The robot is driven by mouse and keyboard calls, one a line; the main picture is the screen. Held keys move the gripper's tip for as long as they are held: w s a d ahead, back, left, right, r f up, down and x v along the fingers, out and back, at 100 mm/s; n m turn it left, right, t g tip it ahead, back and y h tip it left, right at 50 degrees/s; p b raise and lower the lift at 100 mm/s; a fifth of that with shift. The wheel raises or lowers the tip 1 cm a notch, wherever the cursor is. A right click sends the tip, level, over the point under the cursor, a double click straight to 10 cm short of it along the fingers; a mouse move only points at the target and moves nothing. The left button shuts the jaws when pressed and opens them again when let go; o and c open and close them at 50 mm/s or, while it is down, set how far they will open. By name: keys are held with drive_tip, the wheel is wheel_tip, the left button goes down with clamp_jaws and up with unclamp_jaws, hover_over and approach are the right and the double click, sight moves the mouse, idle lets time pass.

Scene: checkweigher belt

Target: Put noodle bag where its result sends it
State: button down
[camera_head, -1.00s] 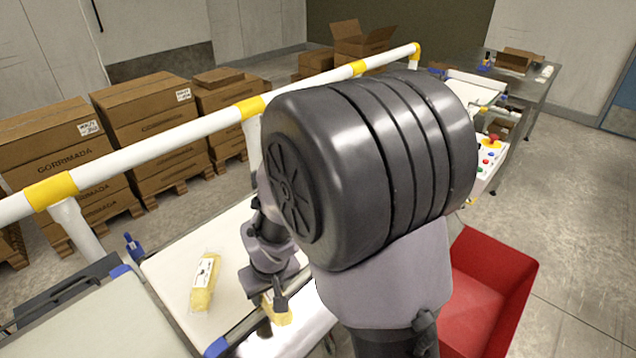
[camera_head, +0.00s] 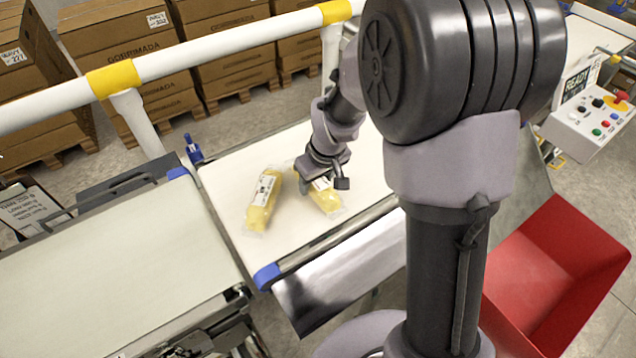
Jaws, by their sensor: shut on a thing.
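My gripper (camera_head: 322,182) is over the white belt, shut on a yellow noodle bag (camera_head: 326,198) in clear wrap with a white label. The gripper hides part of that bag, and I cannot tell whether it touches the belt. A second yellow noodle bag (camera_head: 262,201) lies on the white belt (camera_head: 235,170) just left of the held one. A red bin (camera_head: 555,275) stands at the lower right, beyond my arm; its visible inside looks empty. A display reading READY (camera_head: 577,82) stands at the upper right.
A white and yellow rail (camera_head: 220,45) runs behind the belt, with stacked cartons (camera_head: 120,42) beyond. A control box with buttons (camera_head: 590,122) is at the right. Another pale belt (camera_head: 110,270) at the left is clear. A shiny metal chute (camera_head: 345,270) slopes along the belt's front edge.

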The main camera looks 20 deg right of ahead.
drive_tip(key=shift+r, duration=0.15)
drive_tip(key=shift+f, duration=0.2)
drive_tip(key=c, duration=0.6)
unclamp_jaws()
drive_tip(key=shift+r, duration=0.1)
drive_tip(key=shift+c, duration=0.2)
drive_tip(key=s+r+m+p, duration=0.1)
drive_tip(key=s+r+p, duration=0.2)
drive_tip(key=r, duration=0.6)
drive_tip(key=s+r+m+p, duration=0.15)
drive_tip(key=s+r, duration=0.25)
drive_tip(key=r, duration=0.4)
drive_tip(key=s+a+r+m+t, duration=0.1)
drive_tip(key=s+r+m, duration=0.1)
drive_tip(key=s, duration=0.5)
drive_tip(key=s+a+r+m+t+y, duration=0.1)
drive_tip(key=s+a+r+m, duration=0.1)
drive_tip(key=s+r, duration=0.3)
drive_tip(key=s+m, duration=0.1)
drive_tip(key=s, duration=0.2)
drive_tip(key=shift+s+a+t, duration=0.15)
drive_tip(key=shift+s+t, duration=0.15)
drive_tip(key=shift+t, duration=0.1)
